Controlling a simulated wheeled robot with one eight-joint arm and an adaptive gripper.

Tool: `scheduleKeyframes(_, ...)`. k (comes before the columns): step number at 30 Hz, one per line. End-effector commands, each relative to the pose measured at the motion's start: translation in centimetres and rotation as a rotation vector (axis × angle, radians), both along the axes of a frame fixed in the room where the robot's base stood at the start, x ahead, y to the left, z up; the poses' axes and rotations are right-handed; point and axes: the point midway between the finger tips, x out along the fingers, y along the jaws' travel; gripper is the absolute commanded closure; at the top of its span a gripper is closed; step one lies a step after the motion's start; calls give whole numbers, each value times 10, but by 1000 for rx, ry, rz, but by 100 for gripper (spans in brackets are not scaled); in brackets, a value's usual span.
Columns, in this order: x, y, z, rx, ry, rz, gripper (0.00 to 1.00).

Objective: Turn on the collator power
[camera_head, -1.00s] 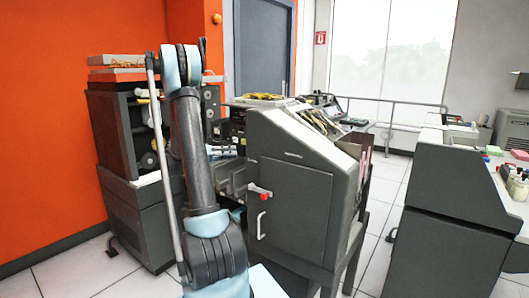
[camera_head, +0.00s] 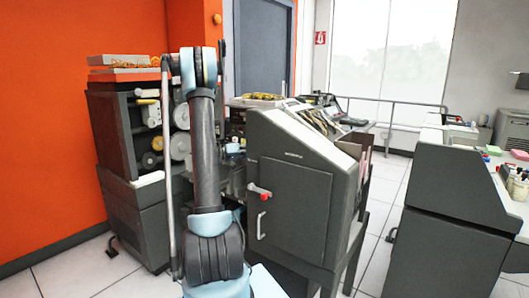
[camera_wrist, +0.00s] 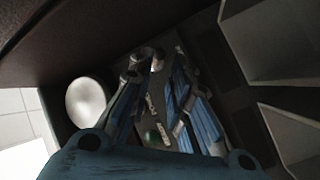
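The collator is most likely the dark grey cabinet (camera_head: 295,205) in the middle of the head view. It has a sloped top, a red-tipped lever (camera_head: 262,193) and a pale handle on its front. My gripper (camera_wrist: 163,75) shows in the wrist view with its two blue and grey fingers apart and nothing held. A small green round spot (camera_wrist: 152,137), perhaps a button, lies on a dark surface seen between the fingers. Its distance from the fingers is unclear. In the head view my gripper is mostly hidden behind my arm, left of the cabinet. No power label is readable.
A pale round part (camera_wrist: 88,102) is left of my fingers in the wrist view, and pale angled plates (camera_wrist: 270,45) are at right. A dark machine with reels (camera_head: 120,135) stands by the orange wall. Another grey cabinet (camera_head: 450,220) is at right, with open floor between.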

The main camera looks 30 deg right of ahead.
Motion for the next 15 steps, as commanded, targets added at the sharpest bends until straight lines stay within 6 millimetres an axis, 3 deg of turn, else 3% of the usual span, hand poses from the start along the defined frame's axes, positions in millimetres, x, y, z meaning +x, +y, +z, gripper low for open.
scheduleKeyframes(7, -8, -32, 0, 0, 0, -1, 82)
scheduleKeyframes(15, -10, -43, 0, 0, 0, 0, 82)
